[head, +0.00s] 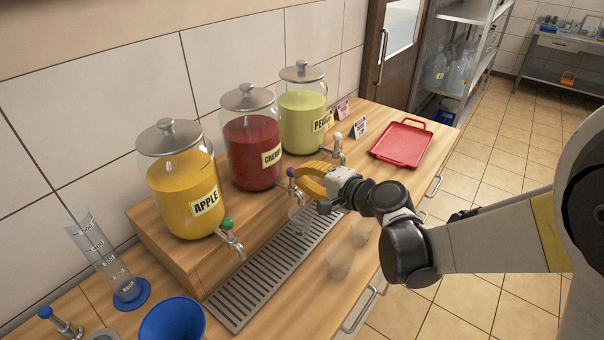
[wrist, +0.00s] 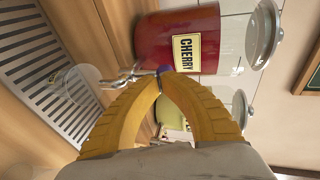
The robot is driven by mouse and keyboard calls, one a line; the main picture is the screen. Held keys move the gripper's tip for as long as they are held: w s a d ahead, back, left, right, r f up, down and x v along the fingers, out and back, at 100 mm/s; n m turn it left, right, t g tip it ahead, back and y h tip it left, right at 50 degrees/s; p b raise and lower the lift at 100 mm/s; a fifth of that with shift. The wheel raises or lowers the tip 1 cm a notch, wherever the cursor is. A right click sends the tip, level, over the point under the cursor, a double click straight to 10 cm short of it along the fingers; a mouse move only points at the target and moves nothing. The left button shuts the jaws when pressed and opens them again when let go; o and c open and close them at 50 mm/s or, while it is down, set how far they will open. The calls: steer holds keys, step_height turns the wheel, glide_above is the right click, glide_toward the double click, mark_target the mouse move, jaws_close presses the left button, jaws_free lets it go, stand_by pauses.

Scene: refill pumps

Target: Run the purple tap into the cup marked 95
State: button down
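The purple tap (head: 291,172) is on the front of the jar labelled CHERRY (head: 250,150). It also shows in the wrist view, with its purple knob (wrist: 164,70) right at my fingertips. My gripper (head: 300,176) has its yellow fingers brought together, tips meeting (wrist: 161,80) at the knob. They seem to touch it; I cannot tell whether it is pinched between them. A clear cup (head: 297,214) stands under the purple tap on the drip grate, and shows in the wrist view (wrist: 72,84). No number is readable on it, and it looks empty.
Two more clear cups (head: 340,262) (head: 361,233) stand on the counter in front of the grate (head: 238,296). The APPLE jar (head: 182,190) with a green tap is left; the PEAR-like jar (head: 302,115) is right. A red tray (head: 402,143) lies farther right.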

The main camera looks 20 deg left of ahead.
steer(key=shift+w+a+r+g+h+p, duration=0.1)
steer(key=shift+a+r+g+h+p, duration=0.2)
steer(key=shift+h+p, duration=0.4)
steer(key=shift+w+a+r+g+h+p, duration=0.1)
steer(key=shift+a+r+g+h+p, duration=0.15)
steer(key=shift+h+p, duration=0.45)
steer(key=shift+a+f+g+p, duration=0.15)
steer(key=shift+f+g+p, duration=0.05)
steer(key=shift+g+p, duration=0.15)
steer(key=shift+w+a, duration=0.1)
steer(key=shift+r, duration=0.15)
stand_by(4.5)
steer(key=shift+r+p, duration=0.5)
steer(key=shift+r, duration=0.15)
